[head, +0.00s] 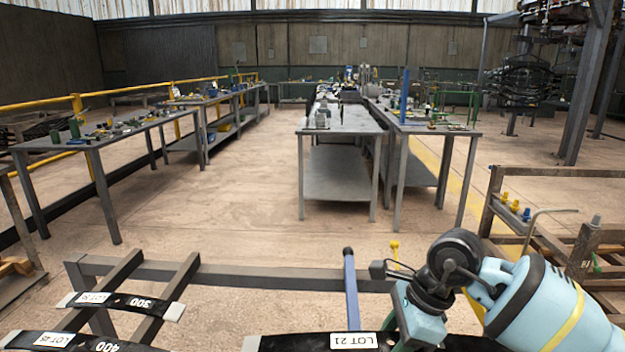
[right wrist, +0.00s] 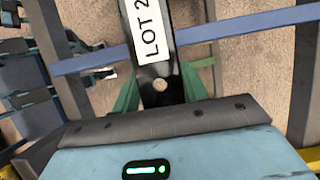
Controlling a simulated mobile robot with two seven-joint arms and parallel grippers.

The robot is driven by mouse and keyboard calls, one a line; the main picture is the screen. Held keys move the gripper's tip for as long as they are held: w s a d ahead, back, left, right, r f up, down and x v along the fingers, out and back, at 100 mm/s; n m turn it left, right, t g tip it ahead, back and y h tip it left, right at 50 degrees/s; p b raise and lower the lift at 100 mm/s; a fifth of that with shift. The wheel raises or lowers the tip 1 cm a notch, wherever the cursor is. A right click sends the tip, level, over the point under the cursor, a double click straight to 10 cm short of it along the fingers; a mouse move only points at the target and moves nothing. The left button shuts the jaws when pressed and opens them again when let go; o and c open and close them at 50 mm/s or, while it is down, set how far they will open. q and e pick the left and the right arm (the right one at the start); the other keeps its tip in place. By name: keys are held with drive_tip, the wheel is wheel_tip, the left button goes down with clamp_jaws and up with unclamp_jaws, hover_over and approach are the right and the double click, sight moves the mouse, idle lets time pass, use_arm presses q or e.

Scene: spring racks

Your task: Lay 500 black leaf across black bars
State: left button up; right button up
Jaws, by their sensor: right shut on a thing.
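My right gripper (head: 402,338) is shut on a black leaf (head: 300,344) with a white LOT 21 label, at the bottom of the head view. Its number is not visible. In the right wrist view the leaf (right wrist: 160,70) runs between the green fingers of the gripper (right wrist: 160,92), and a hole shows in it. Two black bars (head: 184,283) slope down at lower left, left of the held leaf. A black leaf marked 300 (head: 125,301) and one marked 400 (head: 85,342) lie across them. My left gripper is not in view.
A blue bar (head: 351,300) stands out from the dark cross rail (head: 235,277), between the black bars and my right arm. A brown rack (head: 540,235) with small yellow and blue pieces is at right. Work tables stand farther back, with open floor before them.

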drive_tip(key=shift+r, duration=0.3)
drive_tip(key=s+a+r+n+g, duration=0.1)
drive_tip(key=s+a+r+n, duration=0.1)
drive_tip(key=s, duration=0.3)
drive_tip(key=s+a+r+n+g, duration=0.1)
drive_tip(key=s+r+n, duration=0.1)
drive_tip(key=s, duration=0.3)
drive_tip(key=s+a+r+n+g+h, duration=0.1)
drive_tip(key=s+a+r+n, duration=0.1)
drive_tip(key=s+n, duration=0.2)
drive_tip(key=shift+s+a+r, duration=0.15)
drive_tip(key=shift+s+a, duration=0.15)
drive_tip(key=shift+s, duration=0.2)
drive_tip(key=shift+n, duration=0.3)
drive_tip(key=n+h, duration=0.1)
drive_tip(key=n, duration=0.2)
drive_tip(key=s+n+g+h, duration=0.1)
drive_tip(key=n, duration=0.2)
drive_tip(key=s+n+h, duration=0.1)
drive_tip(key=n, duration=0.3)
drive_tip(key=shift+g+h, duration=0.3)
